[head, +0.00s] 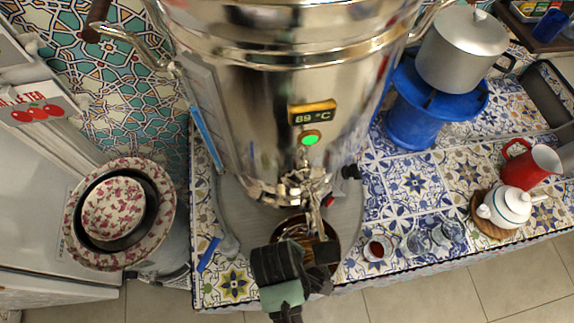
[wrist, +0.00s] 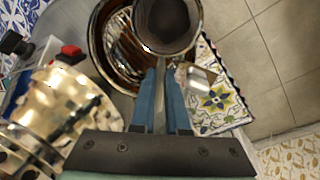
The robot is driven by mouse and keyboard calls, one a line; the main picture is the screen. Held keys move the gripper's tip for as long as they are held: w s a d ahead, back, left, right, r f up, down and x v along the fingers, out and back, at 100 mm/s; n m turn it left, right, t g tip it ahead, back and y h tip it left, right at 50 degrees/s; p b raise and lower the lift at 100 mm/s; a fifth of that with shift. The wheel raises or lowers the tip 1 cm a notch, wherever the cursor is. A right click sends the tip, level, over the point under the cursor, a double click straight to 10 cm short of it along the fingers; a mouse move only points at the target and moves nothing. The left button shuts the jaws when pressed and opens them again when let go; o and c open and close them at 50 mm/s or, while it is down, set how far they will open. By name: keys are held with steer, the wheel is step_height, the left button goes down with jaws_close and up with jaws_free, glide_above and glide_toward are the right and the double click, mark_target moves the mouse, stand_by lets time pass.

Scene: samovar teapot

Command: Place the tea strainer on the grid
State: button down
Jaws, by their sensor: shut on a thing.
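The tea strainer (wrist: 165,24) shows in the wrist view as a round dark bowl with a metal rim. My gripper (wrist: 163,76) has its two blue fingers closed on the strainer's thin handle. The strainer is over one side of a brown, shiny round bowl (wrist: 101,34) with metal bars of a grid (wrist: 122,52) inside it. I cannot tell whether the strainer touches the grid. In the head view my gripper (head: 308,262) is at the front of the same bowl, below the samovar's tap (head: 300,186). There my gripper hides much of the bowl, and I cannot make out the strainer clearly.
The large metal samovar (head: 265,110) stands close behind the bowl. A blue-handled tool (head: 208,254) lies left of my gripper. The tiled table's front edge is close to my gripper.

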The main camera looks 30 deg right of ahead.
mark_target(287, 236)
steer(key=w, duration=0.1)
steer(key=w+f, duration=0.1)
steer(key=w, duration=0.1)
steer(key=w+d+f, duration=0.1)
steer(key=shift+w+d+f, duration=0.1)
steer(key=shift+w+f, duration=0.05)
steer(key=shift+w, duration=0.05)
steer(key=shift+w+d+f, duration=0.25)
steer(key=shift+w+f, duration=0.4)
steer(key=shift+w, duration=0.2)
steer(key=shift+w+d+f, duration=0.1)
steer(key=shift+w+f, duration=0.2)
steer(key=shift+f, duration=0.05)
steer(key=shift+f, duration=0.2)
steer(key=c, duration=0.9)
jaws_free()
steer(key=shift+r, duration=0.1)
